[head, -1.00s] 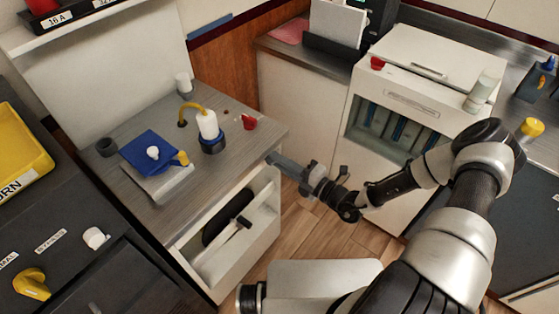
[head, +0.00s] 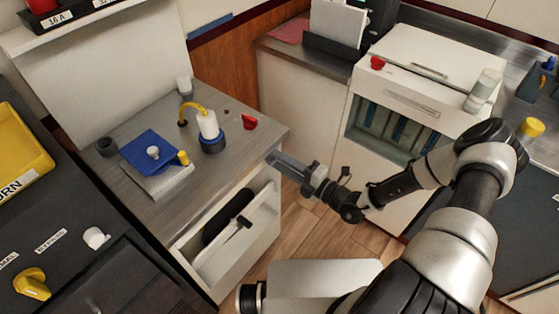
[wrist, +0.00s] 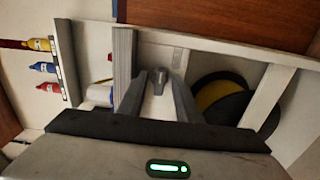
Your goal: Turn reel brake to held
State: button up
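A dark reel (head: 227,216) sits in the open front of the white cabinet. In the wrist view the reel (wrist: 222,96) is black with a yellow core. A small dark lever (head: 243,222), apparently the reel brake, stands beside it. In the wrist view a small grey lever (wrist: 160,82) on a pale panel shows between my fingers, left of the reel. My gripper (head: 274,160) is by the cabinet's upper right front corner. In the wrist view its fingers (wrist: 158,98) are apart with no visible contact on the lever. Any label or marking on the brake is unreadable.
The cabinet top (head: 240,118) carries a blue-topped box (head: 150,150), a white bottle with a yellow hose (head: 208,128) and a red piece (head: 249,122). A second white cabinet (head: 425,75) stands behind my arm. Wooden floor (head: 310,235) is open below my gripper.

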jog(key=v, duration=1.6)
jog(key=shift+s+d, duration=0.25)
jog(key=shift+d, duration=0.1)
